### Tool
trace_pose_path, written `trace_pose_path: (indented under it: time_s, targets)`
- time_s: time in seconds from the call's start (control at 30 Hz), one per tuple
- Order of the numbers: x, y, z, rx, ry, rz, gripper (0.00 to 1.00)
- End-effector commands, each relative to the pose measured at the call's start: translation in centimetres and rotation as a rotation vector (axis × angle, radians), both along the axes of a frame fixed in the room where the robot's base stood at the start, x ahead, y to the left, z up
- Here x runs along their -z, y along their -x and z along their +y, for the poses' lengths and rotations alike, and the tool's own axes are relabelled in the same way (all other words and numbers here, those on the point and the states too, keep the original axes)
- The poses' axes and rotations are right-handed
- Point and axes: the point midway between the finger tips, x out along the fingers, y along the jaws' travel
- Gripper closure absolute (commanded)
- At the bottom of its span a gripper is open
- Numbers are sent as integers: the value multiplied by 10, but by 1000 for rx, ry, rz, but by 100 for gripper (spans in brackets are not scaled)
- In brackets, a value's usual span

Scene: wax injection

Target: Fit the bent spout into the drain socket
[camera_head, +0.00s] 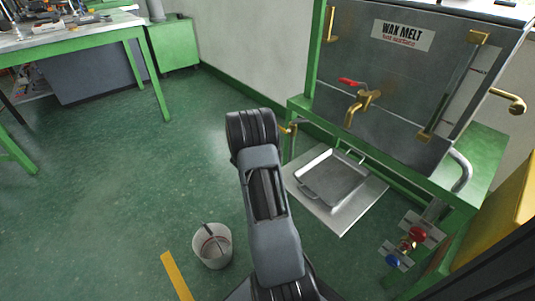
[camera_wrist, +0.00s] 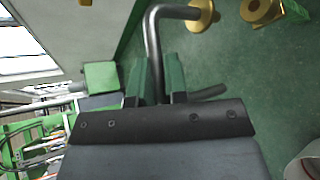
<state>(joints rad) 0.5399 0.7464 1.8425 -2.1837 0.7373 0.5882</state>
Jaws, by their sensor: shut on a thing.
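My gripper (camera_wrist: 155,78) is shut on the bent spout (camera_wrist: 152,45), a grey metal pipe between two green fingers. The spout runs forward from the fingers, then bends right towards a brass flange (camera_wrist: 203,14) at the top of the wrist view. I cannot tell whether this flange belongs to the spout. A brass ring with a dark hole (camera_wrist: 262,10) shows just right of it, apart from the spout; I cannot tell whether it is the drain socket. In the head view my arm hides the gripper, and a small brass piece (camera_head: 288,129) shows beside it.
The wax melt tank (camera_head: 410,70) with a brass tap (camera_head: 362,103) stands on a green frame at right. A metal tray (camera_head: 334,178) lies on a pale plate below it. A white bucket (camera_head: 212,246) stands left of my arm.

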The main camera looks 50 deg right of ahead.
Motion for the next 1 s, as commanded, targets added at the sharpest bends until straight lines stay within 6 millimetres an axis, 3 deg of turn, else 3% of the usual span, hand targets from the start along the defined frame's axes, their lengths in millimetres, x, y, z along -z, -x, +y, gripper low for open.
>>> trace_pose_path:
  time_s: [0.1,0.23,0.83,1.0]
  targets:
    - [7,8,-17,36,-3,0,100]
    - [8,11,-23,51,-5,0,100]
    - [8,12,-21,52,-16,5,100]
    - [18,12,-21,53,-16,6,100]
